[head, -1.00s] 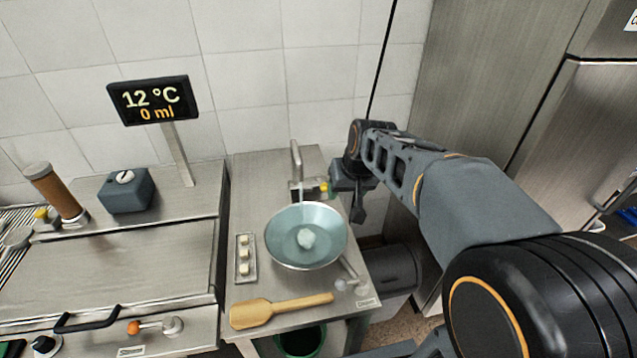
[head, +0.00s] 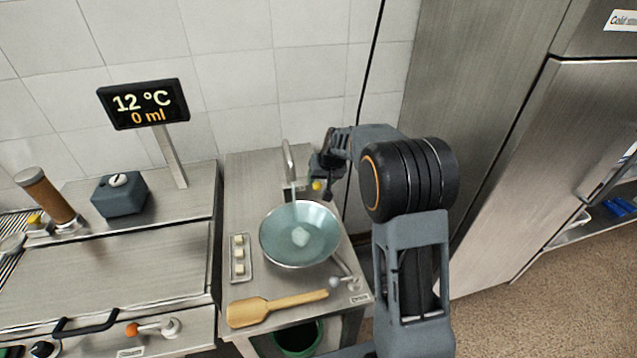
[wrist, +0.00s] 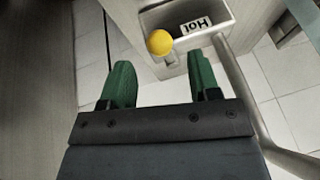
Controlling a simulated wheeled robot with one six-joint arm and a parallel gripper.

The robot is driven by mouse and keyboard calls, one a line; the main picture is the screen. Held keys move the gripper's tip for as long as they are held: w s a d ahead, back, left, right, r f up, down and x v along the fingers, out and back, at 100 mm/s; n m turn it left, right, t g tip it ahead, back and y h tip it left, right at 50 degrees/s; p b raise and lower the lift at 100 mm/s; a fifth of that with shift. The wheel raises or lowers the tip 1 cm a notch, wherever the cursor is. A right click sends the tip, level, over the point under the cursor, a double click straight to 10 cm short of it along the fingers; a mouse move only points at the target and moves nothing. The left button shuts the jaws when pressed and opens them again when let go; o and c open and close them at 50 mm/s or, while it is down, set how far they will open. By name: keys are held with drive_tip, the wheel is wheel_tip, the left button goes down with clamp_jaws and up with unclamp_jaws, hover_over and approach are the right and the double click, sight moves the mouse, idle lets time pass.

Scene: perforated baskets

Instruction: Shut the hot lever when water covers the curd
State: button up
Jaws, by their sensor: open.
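A steel bowl (head: 268,250) holds bluish water with a white curd lump (head: 300,236) in it. A thin stream falls from the spout (head: 289,163) into the bowl. Whether water fully covers the curd I cannot tell. The hot lever has a yellow knob (head: 317,185) beside the tap; in the wrist view the yellow knob (wrist: 159,42) sits by a plate marked "Hot" (wrist: 195,24). My gripper (head: 318,168) is close to the knob. In the wrist view its green fingers (wrist: 160,80) are open and empty, with the knob ahead of them, apart from them.
A display (head: 145,103) reads 12 °C and 0 ml. A wooden spatula (head: 275,307) and a small tray of white cubes (head: 240,258) lie by the bowl. A grey-knobbed lever (head: 335,282) is at the front right. A steel cabinet (head: 480,120) stands right.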

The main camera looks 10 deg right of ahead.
sight(318, 184)
drive_tip(key=shift+x, duration=2.1)
drive_tip(key=shift+c, duration=0.2)
clamp_jaws()
